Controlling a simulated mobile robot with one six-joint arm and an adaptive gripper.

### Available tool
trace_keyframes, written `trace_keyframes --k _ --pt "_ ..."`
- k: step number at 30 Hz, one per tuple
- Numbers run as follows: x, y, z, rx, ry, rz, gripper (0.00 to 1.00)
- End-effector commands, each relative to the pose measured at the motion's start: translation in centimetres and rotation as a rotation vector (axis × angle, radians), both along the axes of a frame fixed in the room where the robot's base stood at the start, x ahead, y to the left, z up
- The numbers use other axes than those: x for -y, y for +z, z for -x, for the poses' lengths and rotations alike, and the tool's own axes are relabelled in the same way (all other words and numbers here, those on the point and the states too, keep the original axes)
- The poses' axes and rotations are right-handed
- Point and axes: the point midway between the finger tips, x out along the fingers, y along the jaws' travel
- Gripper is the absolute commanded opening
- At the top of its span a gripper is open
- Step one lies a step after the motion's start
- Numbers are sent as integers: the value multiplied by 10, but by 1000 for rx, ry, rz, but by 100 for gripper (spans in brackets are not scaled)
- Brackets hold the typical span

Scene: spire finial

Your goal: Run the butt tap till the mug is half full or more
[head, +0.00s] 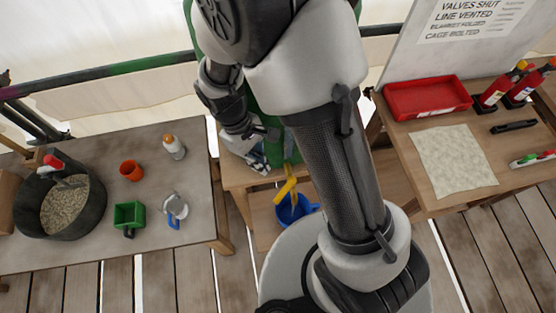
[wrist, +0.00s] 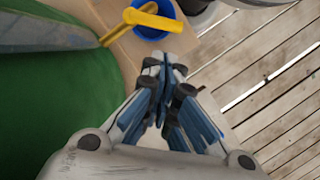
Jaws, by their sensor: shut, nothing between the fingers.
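The butt is a large green barrel, filling the left of the wrist view (wrist: 55,110) and mostly hidden behind my arm in the head view. Its yellow tap (head: 286,190) sticks out over a round blue vessel (head: 303,213), which looks like the mug. In the wrist view the yellow tap (wrist: 153,20) crosses above the blue vessel (wrist: 150,32), hiding part of its inside. I cannot make out any water stream or level. My gripper (wrist: 165,65) is shut and empty, close to the tap but apparently apart from it.
The left table (head: 90,150) holds a dark tub of grain (head: 65,208), an orange cup (head: 131,171), a green box (head: 129,215) and a metal jug (head: 174,208). The right table holds a red tray (head: 428,97) and a pale cloth (head: 452,160). Slatted floor lies right of my gripper.

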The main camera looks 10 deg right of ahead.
Motion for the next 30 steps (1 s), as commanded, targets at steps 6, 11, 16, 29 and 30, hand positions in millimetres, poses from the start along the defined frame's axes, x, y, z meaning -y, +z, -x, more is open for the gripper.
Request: trace_keyframes --k 6,11,16,29,30 --pt "4 -26 6 -1 -4 -3 0" --pt "10 -55 13 -1 -3 -2 0" --pt "15 -81 19 -1 -4 -1 0" --pt "18 -95 22 2 -3 -3 0" --pt "18 -95 22 2 -3 -3 0"
